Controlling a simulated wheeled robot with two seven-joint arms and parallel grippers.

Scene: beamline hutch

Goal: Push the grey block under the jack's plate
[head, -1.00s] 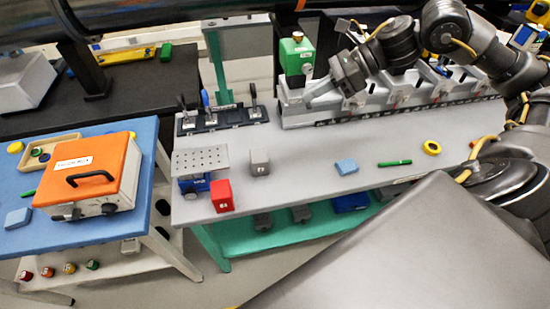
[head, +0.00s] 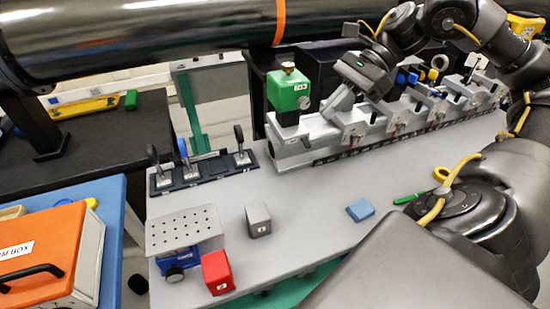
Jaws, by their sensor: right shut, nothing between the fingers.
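The grey block (head: 258,220) stands on the grey bench, right of the jack and apart from it. The jack has a perforated metal plate (head: 184,230) on a blue body (head: 178,263) near the bench's left front corner. A red block (head: 217,272) stands close to the jack's front right. My right gripper (head: 334,107) is shut and empty. It is over the back of the bench by the metal rail, well behind and right of the grey block. My left gripper is not in view.
A row of clamps (head: 202,171) lies behind the jack. A green device (head: 289,92) sits on the long rail (head: 300,152) at the back. A light blue piece (head: 360,209) and green marker (head: 410,198) lie to the right. Bench between grey block and plate looks clear.

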